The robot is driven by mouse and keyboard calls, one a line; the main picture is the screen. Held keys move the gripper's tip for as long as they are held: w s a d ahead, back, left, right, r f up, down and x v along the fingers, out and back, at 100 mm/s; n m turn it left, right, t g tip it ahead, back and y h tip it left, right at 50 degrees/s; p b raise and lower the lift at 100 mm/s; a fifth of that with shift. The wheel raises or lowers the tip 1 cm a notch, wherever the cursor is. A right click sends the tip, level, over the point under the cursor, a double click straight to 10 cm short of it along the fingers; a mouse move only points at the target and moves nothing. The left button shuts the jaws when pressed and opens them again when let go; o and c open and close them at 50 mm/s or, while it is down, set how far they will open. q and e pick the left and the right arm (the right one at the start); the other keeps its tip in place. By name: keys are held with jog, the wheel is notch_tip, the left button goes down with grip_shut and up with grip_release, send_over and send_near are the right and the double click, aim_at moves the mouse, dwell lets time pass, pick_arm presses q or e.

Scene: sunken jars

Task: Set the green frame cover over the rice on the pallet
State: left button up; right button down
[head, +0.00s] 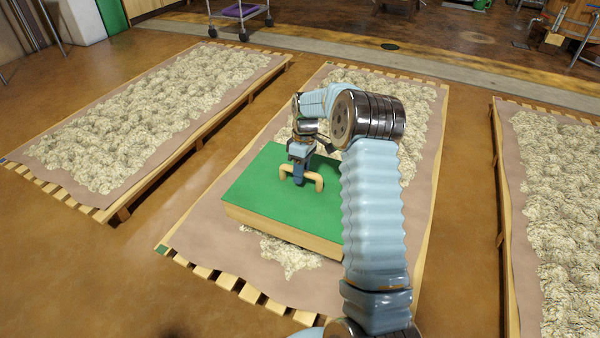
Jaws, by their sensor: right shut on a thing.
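The green frame cover (252,190) has a green top, pale wooden sides and a wooden loop handle (318,181). It is over the near-middle part of the middle pallet (195,228), with rice (285,255) showing past its near edge and beyond it. I cannot tell whether it rests on the rice or hangs just above it. My right gripper (300,180) points down and is shut on the handle. My right arm hides the cover's right side. My left gripper is not in view.
Rice-covered pallets stand at the left (108,205) and right (508,240), with bare brown floor (130,270) between them. A wheeled cart (240,15) stands at the back, beyond the left pallet. A wooden-topped stand (572,25) is at the far right.

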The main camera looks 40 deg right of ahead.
aim_at(301, 189)
notch_tip(301, 189, down, 8)
jog(key=b, duration=0.5)
jog(key=shift+r, duration=0.2)
notch_tip(301, 189, down, 6)
jog(key=b, duration=0.1)
jog(key=shift+f+b, duration=0.25)
jog(key=shift+b, duration=0.05)
jog(key=shift+f, duration=0.25)
jog(key=c, duration=1.5)
grip_release()
jog(key=shift+c, duration=0.2)
jog(key=o, duration=0.8)
jog(key=shift+c, duration=0.2)
